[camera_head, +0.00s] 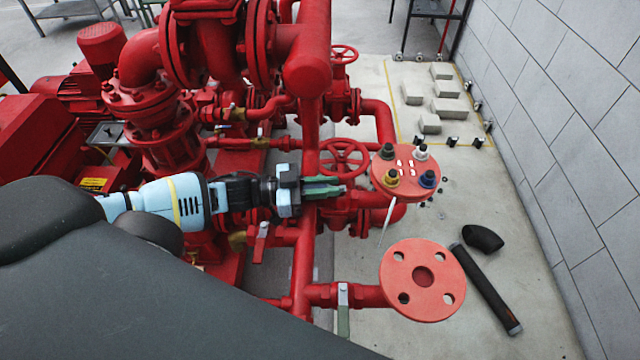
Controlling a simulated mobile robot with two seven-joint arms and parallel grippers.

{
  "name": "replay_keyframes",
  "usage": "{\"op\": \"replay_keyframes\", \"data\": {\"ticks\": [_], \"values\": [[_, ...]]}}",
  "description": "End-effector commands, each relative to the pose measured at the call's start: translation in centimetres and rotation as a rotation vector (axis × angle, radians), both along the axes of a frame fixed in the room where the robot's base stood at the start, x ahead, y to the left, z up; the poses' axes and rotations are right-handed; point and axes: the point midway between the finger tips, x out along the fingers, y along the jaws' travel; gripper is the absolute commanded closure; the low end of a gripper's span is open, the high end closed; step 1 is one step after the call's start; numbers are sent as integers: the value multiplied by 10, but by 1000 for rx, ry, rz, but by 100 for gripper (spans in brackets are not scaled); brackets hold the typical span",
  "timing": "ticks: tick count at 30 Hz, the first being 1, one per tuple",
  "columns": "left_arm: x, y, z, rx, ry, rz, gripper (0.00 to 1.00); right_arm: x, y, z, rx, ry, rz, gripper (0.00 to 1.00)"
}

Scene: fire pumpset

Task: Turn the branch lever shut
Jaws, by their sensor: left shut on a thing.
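A lever with a pale metal stem and a green grip (343,320) sits on the red branch pipe (318,295) at the bottom centre. It points down the picture, across the pipe. A second lever, with a red grip (260,248), hangs on a pipe further left. My left gripper (342,187) comes in from the left, above the pipework and up the picture from the green-gripped lever, apart from it. Its narrow greenish fingers are close together on something small that I cannot make out. My right gripper is not in view.
A red flange (423,280) ends the branch pipe. A round red plate (405,175) with coloured fittings lies right of my gripper, near a red handwheel (343,163). A black tube (488,290) and an elbow (483,238) lie on the floor. A grey wall (570,140) bounds the right.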

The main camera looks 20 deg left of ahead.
Motion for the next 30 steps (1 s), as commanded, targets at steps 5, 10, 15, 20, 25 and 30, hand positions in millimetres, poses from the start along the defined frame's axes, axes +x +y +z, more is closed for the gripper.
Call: {"op": "replay_keyframes", "data": {"ticks": [5, 10, 15, 20, 25, 30], "values": [[0, 1, -1, 2, 0, 0, 74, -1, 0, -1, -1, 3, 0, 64], [0, 1, -1, 1, 0, 0, 61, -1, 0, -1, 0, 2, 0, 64], [0, 1, 0, 1, 0, 0, 61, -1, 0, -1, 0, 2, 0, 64], [-4, 9, -1, 2, 1, 1, 61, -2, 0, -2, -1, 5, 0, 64], [-18, 31, -3, 4, 3, 1, 61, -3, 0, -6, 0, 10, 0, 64], [-31, 53, -3, 4, 3, 0, 61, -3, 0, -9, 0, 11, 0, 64]]}}
